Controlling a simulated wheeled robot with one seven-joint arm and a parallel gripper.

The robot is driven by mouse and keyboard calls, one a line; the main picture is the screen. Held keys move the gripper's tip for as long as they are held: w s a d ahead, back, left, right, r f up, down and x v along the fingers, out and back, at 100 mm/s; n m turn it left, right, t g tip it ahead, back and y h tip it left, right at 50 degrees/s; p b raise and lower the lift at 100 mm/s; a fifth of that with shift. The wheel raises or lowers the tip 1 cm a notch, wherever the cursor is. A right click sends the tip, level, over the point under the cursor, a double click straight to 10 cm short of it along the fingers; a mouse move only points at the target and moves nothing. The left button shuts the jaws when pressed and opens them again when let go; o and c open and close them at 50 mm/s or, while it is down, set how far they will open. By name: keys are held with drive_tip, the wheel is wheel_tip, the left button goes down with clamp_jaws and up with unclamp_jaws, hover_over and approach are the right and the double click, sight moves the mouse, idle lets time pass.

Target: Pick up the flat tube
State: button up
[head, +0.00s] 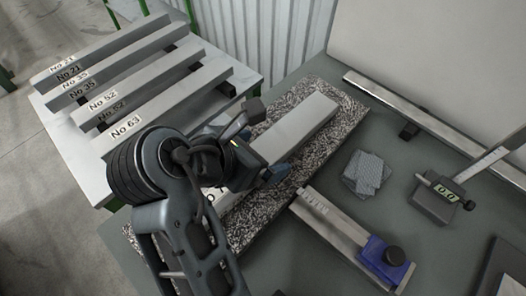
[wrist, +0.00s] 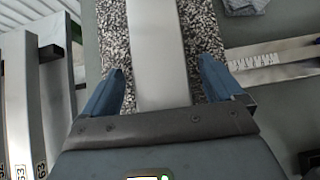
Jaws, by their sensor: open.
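The flat tube (head: 303,120) is a long, plain grey bar lying lengthwise on a speckled black-and-white bed (head: 352,110). My gripper (head: 266,143) is over its middle and hides part of it in the head view. In the wrist view the tube (wrist: 157,45) runs up the picture between the two blue fingers of my gripper (wrist: 161,80). The fingers are open, one on each side, with speckled surface showing between each finger and the tube. I cannot tell how far the fingertips are above the bed.
On the left, a pale table (head: 75,140) holds several grey bars with number labels. Right of the bed are a ruled metal rail (head: 335,225) with a blue clamp (head: 384,262), a folded grey cloth (head: 366,172) and a digital gauge (head: 437,198). A metal rail runs behind.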

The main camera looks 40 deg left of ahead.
drive_tip(key=shift+c, duration=0.2)
drive_tip(key=c, duration=1.4)
drive_tip(key=shift+r, duration=0.1)
drive_tip(key=shift+c, duration=0.2)
